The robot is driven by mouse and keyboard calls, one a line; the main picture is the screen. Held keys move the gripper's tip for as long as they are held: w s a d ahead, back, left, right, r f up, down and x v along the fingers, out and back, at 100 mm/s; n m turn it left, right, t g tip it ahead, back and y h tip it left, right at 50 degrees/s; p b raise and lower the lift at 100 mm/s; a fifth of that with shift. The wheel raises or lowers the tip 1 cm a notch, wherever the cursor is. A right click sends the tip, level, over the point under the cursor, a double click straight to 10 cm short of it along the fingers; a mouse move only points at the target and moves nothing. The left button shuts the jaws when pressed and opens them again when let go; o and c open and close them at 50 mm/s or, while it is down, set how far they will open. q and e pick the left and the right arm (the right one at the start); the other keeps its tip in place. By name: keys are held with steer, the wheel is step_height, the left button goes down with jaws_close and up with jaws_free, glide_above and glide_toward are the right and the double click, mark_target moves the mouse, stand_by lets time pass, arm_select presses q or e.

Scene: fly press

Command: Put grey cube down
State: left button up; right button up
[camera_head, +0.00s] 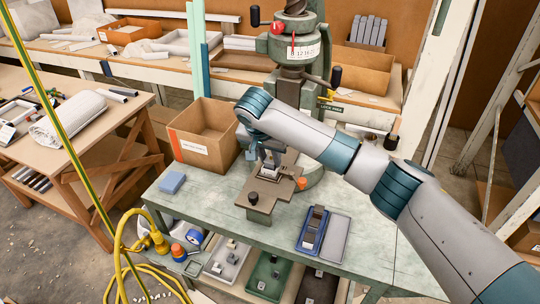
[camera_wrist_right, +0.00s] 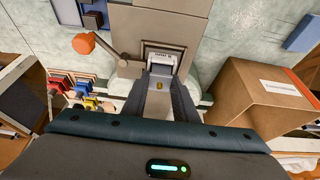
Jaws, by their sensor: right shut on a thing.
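My right gripper (camera_head: 268,160) points down over the brown metal fixture (camera_head: 262,200) of the green fly press (camera_head: 296,55). In the right wrist view its fingers (camera_wrist_right: 160,98) are closed around a small grey piece, which I take for the grey cube (camera_wrist_right: 159,108). The cube is mostly hidden by the fingers. A pale block (camera_wrist_right: 162,62) with a printed label lies just beyond the fingertips, at the fixture's edge. I cannot tell whether the cube touches the fixture. My left gripper is out of view.
An open cardboard box (camera_head: 200,150) stands left of the press, beside a blue block (camera_head: 172,182). Several bins sit on the shelf below.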

steer(key=shift+s+f, duration=0.1)
steer(key=shift+f, duration=0.2)
